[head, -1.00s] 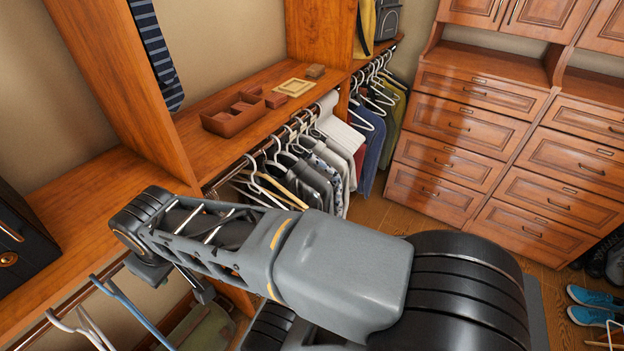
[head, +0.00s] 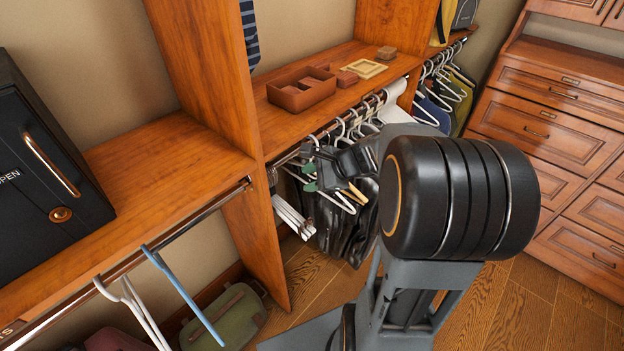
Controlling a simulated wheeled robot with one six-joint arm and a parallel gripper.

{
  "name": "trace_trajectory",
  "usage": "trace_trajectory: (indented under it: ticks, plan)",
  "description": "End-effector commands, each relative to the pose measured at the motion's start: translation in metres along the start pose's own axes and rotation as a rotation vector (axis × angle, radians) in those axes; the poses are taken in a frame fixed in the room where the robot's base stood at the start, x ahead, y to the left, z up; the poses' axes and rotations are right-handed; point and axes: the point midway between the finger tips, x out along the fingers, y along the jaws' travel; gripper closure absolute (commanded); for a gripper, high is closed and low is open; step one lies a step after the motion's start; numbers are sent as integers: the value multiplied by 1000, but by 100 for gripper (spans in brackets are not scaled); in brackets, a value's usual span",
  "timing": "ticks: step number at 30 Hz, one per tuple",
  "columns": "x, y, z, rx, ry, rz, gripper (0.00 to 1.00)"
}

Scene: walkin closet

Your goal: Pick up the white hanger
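White hangers show in several places in the head view, and I cannot tell which one the task means. One white hanger (head: 133,305) hangs on the left rod, beside a blue one. Other white hangers (head: 293,217) hang in the middle bay, close together. My gripper (head: 318,172) is small and dark against the middle-bay hangers, near the rod. Green patches show by its tips. I cannot tell whether it is open, or whether it touches a hanger. My arm hides part of the middle bay.
A black safe (head: 45,160) stands on the left shelf. A brown tray (head: 302,90) and a small frame (head: 367,69) lie on the middle shelf. A wooden upright (head: 215,80) divides the bays. A green bag (head: 225,315) lies below. Drawers (head: 550,130) stand at right.

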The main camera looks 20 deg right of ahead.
Motion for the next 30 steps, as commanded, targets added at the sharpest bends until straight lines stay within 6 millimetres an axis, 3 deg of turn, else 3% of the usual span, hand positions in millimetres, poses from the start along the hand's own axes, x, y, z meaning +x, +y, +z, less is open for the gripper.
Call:
trace_trajectory:
  ticks: [1, 6, 11, 15, 24, 30]
  plan:
    - [8, -8, -30, 165, -28, -73, 61]
    - [7, -39, -94, 575, -125, -288, 61]
    - [4, -52, -131, 772, -181, -402, 61]
    - [18, -64, -140, 828, -200, -434, 61]
    - [62, -87, -140, 830, -200, -436, 61]
    - [75, -94, -140, 828, -200, -438, 61]
